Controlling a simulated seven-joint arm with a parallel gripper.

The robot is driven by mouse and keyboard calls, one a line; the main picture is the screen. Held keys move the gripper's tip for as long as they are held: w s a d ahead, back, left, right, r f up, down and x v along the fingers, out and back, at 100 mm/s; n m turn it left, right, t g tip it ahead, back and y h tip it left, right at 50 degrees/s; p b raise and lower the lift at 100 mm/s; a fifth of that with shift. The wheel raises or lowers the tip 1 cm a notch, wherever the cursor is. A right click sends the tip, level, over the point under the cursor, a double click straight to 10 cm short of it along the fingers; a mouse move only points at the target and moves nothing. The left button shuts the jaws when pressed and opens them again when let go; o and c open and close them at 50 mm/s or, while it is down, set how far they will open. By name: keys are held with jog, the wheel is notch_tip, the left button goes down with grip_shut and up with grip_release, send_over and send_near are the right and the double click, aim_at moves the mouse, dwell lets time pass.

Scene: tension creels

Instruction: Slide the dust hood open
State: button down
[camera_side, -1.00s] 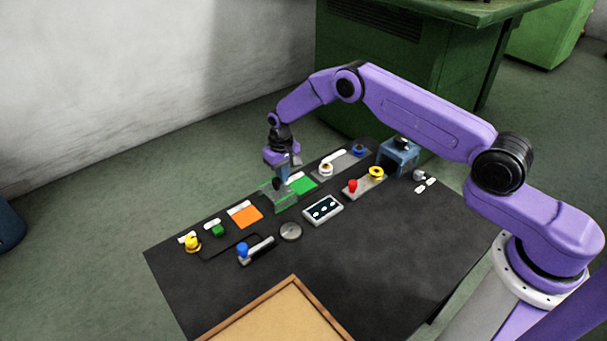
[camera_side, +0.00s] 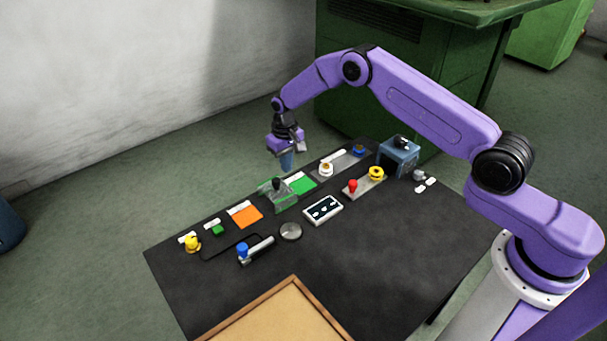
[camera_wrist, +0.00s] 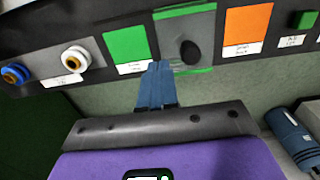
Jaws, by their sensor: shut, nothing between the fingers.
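The dust hood is a see-through grey cover (camera_side: 281,199) with green edges and a dark knob on it. In the side view it sits between a green panel (camera_side: 303,184) and an orange panel (camera_side: 247,217), beside the green one. In the wrist view the hood (camera_wrist: 178,27) lies between the same green panel (camera_wrist: 128,43) and orange panel (camera_wrist: 247,27). My gripper (camera_side: 287,167) is shut and empty, raised above the table's far edge, apart from the hood. In the wrist view its blue fingertips (camera_wrist: 157,68) are together, left of the knob.
A white knob (camera_side: 326,169), a red knob (camera_side: 353,186) and a yellow ring (camera_side: 376,173) stand to the right. A green button (camera_side: 218,230), yellow knob (camera_side: 193,243) and blue-knobbed lever (camera_side: 257,249) are to the left. The black table's front is mostly clear beside a framed board (camera_side: 280,318).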

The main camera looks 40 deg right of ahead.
aim_at(287, 184)
jog(key=shift+r, duration=1.65)
jog(key=s+a+r+n, duration=0.3)
jog(key=s+a+r, duration=0.1)
jog(key=s+r, duration=0.55)
jog(key=s+a+r+n, duration=0.3)
jog(key=s+a+r, duration=0.1)
jog(key=s+r, duration=0.5)
jog(key=s+d+r+n, duration=0.1)
jog(key=s+d+n, duration=0.2)
jog(key=s, duration=1.1)
jog(key=s+d+r+n, duration=0.1)
jog(key=s+d+n, duration=0.2)
jog(key=s+d, duration=0.4)
jog(key=s, duration=0.7)
jog(key=shift+d+r+n, duration=0.3)
